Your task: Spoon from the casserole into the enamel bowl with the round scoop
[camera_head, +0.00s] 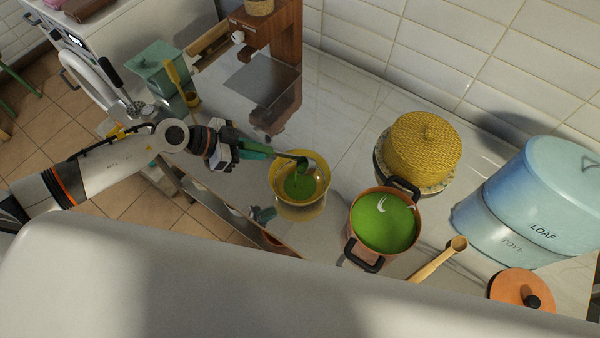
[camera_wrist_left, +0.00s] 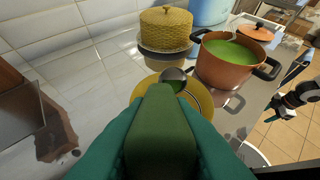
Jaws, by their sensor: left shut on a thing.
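My left gripper (camera_head: 236,150) is shut on the green handle of the round scoop (camera_head: 270,154). The scoop's metal cup (camera_wrist_left: 173,74) is over the yellow enamel bowl (camera_head: 273,181), near its far rim; I cannot tell if it touches. Green liquid shows inside the bowl. In the wrist view the handle and the fingers hide much of the bowl (camera_wrist_left: 206,101). The copper-coloured casserole (camera_head: 355,238), open and holding green liquid, stands right of the bowl; it also shows in the wrist view (camera_wrist_left: 222,73). My right gripper (camera_wrist_left: 288,103) seems to show at that view's right edge, its jaws unclear.
A yellow woven-look dome (camera_head: 424,148) stands behind the casserole. A blue loaf bin (camera_head: 540,195) is at the right. A wooden spoon (camera_head: 436,262) and an orange lid (camera_head: 521,288) lie in front. A wooden stand (camera_head: 272,40) and a green canister (camera_head: 160,72) are at the back left.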

